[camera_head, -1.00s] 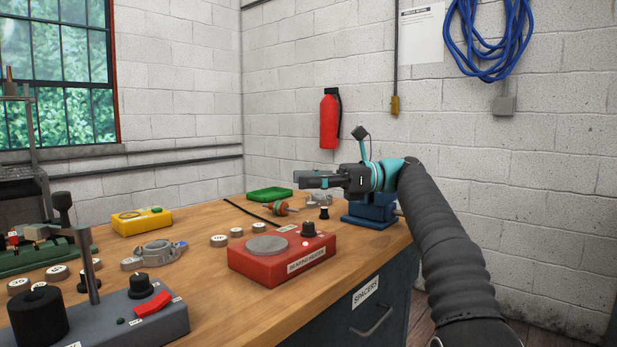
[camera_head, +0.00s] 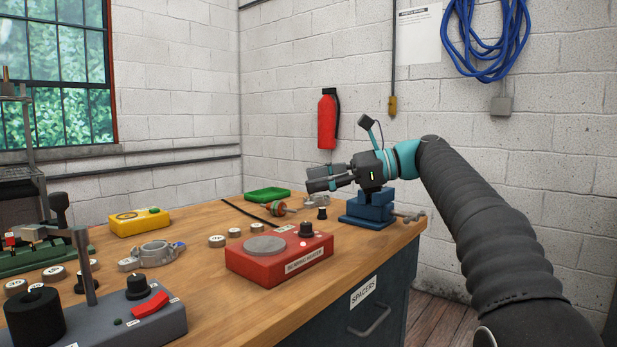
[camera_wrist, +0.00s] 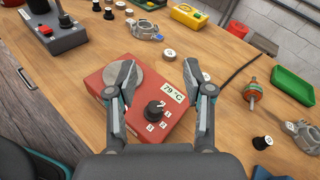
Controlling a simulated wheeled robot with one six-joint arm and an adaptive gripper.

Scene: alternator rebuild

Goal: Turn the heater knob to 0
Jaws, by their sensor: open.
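The red bearing heater (camera_head: 279,260) stands on the bench near its front right edge. Its black knob (camera_head: 306,230) is on the right of its top, beside a round grey plate (camera_head: 265,246). In the wrist view the knob (camera_wrist: 155,109) shows with number labels around it, and a display (camera_wrist: 173,92) reads 79 °C. The knob's exact setting is too small to tell. My gripper (camera_head: 322,178) is open and empty, above and behind the heater. In the wrist view its fingers (camera_wrist: 161,80) appear on either side of the knob, apart from it.
A blue vise (camera_head: 369,208) stands behind and right of the heater. A green tray (camera_head: 267,194), a red-and-copper rotor (camera_head: 278,208) and a black-topped knob piece (camera_head: 322,213) lie behind it. A grey press box (camera_head: 140,325) is at front left. Bench between is clear.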

